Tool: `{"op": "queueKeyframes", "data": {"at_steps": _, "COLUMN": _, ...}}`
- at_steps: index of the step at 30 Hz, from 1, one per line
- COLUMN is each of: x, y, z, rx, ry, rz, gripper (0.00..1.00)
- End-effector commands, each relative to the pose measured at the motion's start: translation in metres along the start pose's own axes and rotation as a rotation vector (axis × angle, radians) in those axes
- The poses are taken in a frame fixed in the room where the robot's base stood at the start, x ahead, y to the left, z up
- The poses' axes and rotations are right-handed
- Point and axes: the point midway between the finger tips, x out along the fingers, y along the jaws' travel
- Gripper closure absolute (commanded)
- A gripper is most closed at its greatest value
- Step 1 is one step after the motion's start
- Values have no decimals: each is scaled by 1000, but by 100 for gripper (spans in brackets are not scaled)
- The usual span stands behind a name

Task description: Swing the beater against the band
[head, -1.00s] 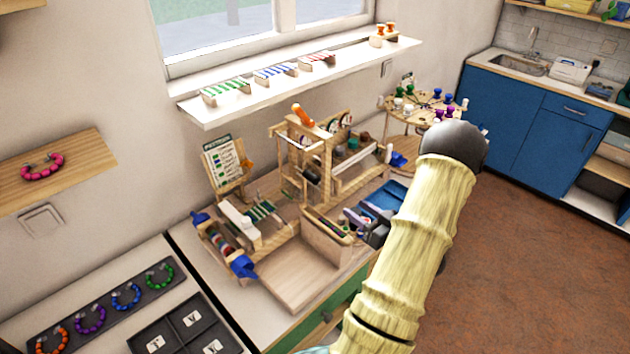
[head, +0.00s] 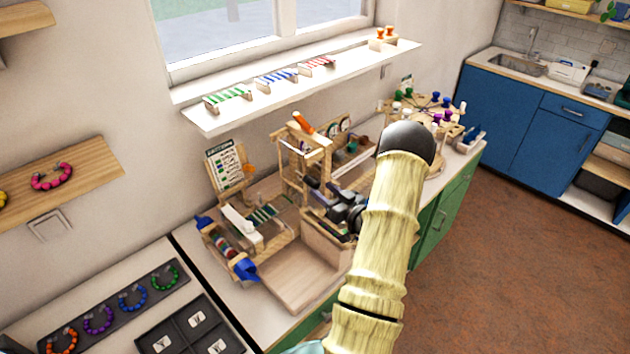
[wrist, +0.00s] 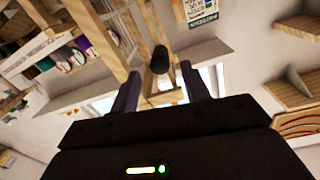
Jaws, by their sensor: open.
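A wooden frame (head: 300,158) with an orange-ended piece (head: 303,122) on top stands on the bench in the head view. My gripper (head: 323,188) is open in front of its lower half. In the wrist view, a dark round-ended cylinder (wrist: 160,60), which looks like the beater, shows between the two fingers of my gripper (wrist: 160,74). There is a gap on each side of it, and I cannot tell how deep it lies between them. In the head view my gripper hides that part. I cannot make out the band for certain.
A pattern card (head: 230,168) stands to the left of the frame. A wooden tray (head: 295,277) lies in front. The window sill (head: 225,112) with bead racks runs above. A round stand with coloured pegs (head: 435,103) is at the back right.

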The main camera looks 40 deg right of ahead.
Motion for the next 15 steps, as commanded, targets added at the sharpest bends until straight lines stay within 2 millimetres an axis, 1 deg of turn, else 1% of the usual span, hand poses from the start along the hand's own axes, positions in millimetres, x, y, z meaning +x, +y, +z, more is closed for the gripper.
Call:
{"op": "queueKeyframes", "data": {"at_steps": 1, "x": 10, "y": -2, "z": -2, "rx": 1, "ry": -1, "rz": -3, "gripper": 53}}
{"op": "queueKeyframes", "data": {"at_steps": 3, "x": 22, "y": -2, "z": -3, "rx": 1, "ry": 1, "rz": -2, "gripper": 53}}
{"op": "queueKeyframes", "data": {"at_steps": 6, "x": 35, "y": -1, "z": -2, "rx": 1, "ry": -1, "rz": -2, "gripper": 53}}
{"op": "queueKeyframes", "data": {"at_steps": 10, "x": 44, "y": 0, "z": -1, "rx": 1, "ry": 0, "rz": 0, "gripper": 53}}
{"op": "queueKeyframes", "data": {"at_steps": 15, "x": 46, "y": 0, "z": 0, "rx": 1, "ry": -1, "rz": 0, "gripper": 53}}
